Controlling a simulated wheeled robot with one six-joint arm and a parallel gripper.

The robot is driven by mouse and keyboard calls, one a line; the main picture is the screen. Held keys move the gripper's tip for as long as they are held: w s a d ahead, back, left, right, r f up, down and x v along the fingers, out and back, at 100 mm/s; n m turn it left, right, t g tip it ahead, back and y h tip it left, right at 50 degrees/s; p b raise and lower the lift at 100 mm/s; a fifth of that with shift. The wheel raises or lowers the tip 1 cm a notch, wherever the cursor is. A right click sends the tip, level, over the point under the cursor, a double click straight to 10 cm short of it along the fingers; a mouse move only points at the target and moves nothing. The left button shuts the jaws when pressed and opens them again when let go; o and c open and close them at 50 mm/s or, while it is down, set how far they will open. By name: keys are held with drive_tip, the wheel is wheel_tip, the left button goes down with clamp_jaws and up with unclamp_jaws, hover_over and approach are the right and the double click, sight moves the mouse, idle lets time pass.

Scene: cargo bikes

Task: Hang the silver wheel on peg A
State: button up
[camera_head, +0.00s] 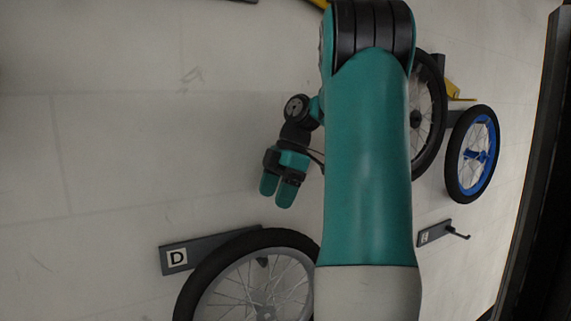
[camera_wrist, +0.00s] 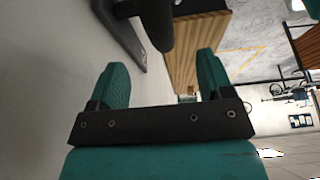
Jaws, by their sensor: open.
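A wheel with a silver-grey rim, thin spokes and a black tyre (camera_head: 222,276) is at the bottom of the head view, partly cut off and partly behind my arm. It overlaps the dark wall mount marked D (camera_head: 190,252), and a peg shows just inside its upper rim. My gripper (camera_head: 278,192) is above that wheel, apart from it, near the wall. In the wrist view its two green fingers (camera_wrist: 162,68) are spread with nothing between them. I can read no letter A; a dark mount with a small unreadable label (camera_wrist: 125,35) shows beyond the fingers.
A blue-rimmed wheel (camera_head: 487,128) hangs at the right. A black wheel (camera_head: 432,100) is partly behind my arm. A dark mount with an empty hook (camera_head: 440,233) is below them. A wooden slatted thing (camera_wrist: 200,50) shows beyond the gripper. The wall at left is bare.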

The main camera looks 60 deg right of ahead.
drive_tip(key=p+v, duration=0.3)
drive_tip(key=v, duration=0.4)
